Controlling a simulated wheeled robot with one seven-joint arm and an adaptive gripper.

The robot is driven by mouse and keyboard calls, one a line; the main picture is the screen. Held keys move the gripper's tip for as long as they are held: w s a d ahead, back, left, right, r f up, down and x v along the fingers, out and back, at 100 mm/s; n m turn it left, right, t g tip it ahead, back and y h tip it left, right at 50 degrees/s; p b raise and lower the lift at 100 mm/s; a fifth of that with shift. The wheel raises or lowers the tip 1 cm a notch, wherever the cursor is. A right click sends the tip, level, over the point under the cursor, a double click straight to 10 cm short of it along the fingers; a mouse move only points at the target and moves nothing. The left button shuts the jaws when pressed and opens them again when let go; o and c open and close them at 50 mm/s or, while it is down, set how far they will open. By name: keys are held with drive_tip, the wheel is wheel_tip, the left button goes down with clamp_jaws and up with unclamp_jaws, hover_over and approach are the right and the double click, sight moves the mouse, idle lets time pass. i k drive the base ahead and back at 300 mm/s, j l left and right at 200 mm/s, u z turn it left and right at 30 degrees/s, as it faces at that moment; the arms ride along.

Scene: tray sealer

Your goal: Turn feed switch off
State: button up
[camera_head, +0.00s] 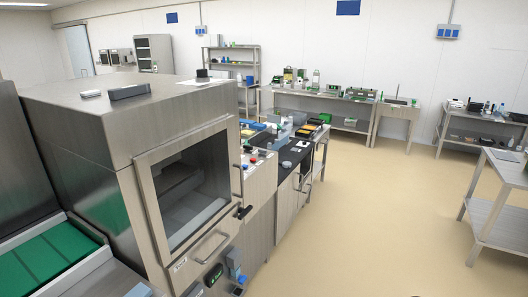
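The tray sealer (110,125) is a large steel machine at the left, with a framed window door (150,205) and a bar handle (212,247). Low on its front, below the door, is a dark switch-like control with a green face (214,274). Blue-grey box-like parts (234,262) sit just right of it. A black lever or knob (243,212) sticks out right of the door. I cannot tell which control is the feed switch, or its position. My gripper is not in view.
A green conveyor belt (45,262) runs into the machine at the lower left. Small red and blue buttons (253,160) sit on a panel right of the door. A steel table (492,200) stands at the right. The beige floor (375,215) between is clear.

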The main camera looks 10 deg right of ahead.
sight(262, 152)
drive_tip(key=i+l+u, duration=0.1)
drive_tip(key=i, duration=0.45)
drive_tip(key=i+l+u, duration=0.1)
drive_tip(key=i, duration=0.45)
drive_tip(key=i+l+u, duration=0.15)
drive_tip(key=i, duration=0.35)
drive_tip(key=i+l+u, duration=0.1)
drive_tip(key=i+l, duration=0.25)
drive_tip(key=i, duration=0.2)
drive_tip(key=i+l+u, duration=0.1)
drive_tip(key=i+l, duration=0.2)
drive_tip(key=i, duration=0.2)
drive_tip(key=i+l+u, duration=0.1)
drive_tip(key=i+l, duration=0.25)
drive_tip(key=i, duration=0.15)
